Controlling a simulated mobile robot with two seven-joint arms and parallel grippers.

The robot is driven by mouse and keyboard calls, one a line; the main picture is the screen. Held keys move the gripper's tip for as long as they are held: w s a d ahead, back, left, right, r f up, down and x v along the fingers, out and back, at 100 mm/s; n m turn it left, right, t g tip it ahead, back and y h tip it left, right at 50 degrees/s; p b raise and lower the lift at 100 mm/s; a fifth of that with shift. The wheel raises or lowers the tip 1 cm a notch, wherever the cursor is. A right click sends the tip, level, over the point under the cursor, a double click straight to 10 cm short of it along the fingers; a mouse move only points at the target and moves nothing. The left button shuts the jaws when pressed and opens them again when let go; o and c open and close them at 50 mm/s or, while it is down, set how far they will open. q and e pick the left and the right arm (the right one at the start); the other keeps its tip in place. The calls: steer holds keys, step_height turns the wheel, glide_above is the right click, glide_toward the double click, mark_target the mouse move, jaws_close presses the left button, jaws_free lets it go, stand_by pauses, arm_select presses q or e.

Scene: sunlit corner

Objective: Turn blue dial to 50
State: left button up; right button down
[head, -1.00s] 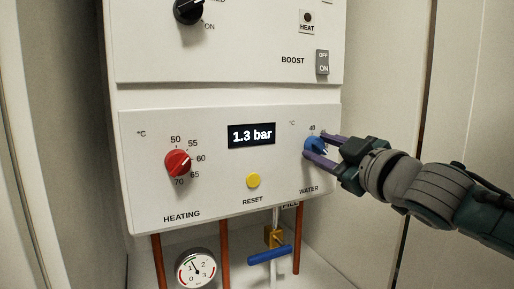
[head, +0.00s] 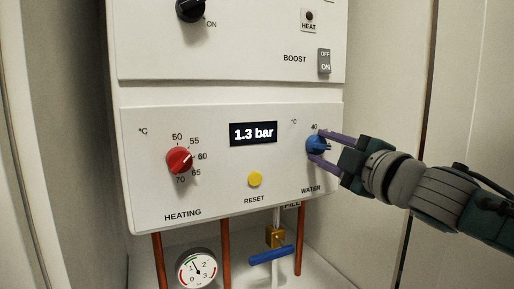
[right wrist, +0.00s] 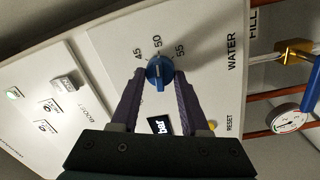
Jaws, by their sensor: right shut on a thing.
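The blue dial (head: 315,146), marked WATER, is at the right of the boiler's lower panel. My right gripper (head: 317,147) reaches in from the right, with one purple finger above the dial and one below it. In the right wrist view the blue dial (right wrist: 160,72) sits between the fingertips of the gripper (right wrist: 160,77), which are shut on it. The marks 45, 50 and 55 show around its far side in that view. I cannot tell for sure which mark the dial points to. My left gripper is not in view.
A display (head: 253,133) reads 1.3 bar. The red heating dial (head: 179,160) and the yellow reset button (head: 255,180) are to the left. A blue fill lever (head: 271,255), a gauge (head: 197,268) and copper pipes are below. A cupboard wall (head: 385,90) stands close at the right.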

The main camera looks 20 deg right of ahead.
stand_by(0.3)
steer(key=shift+c, duration=2)
jaws_free()
steer(key=shift+s, duration=0.1)
steer(key=s, duration=0.9)
steer(key=shift+s+d+f, duration=0.25)
steer(key=shift+s+d, duration=0.15)
steer(key=shift+d, duration=0.05)
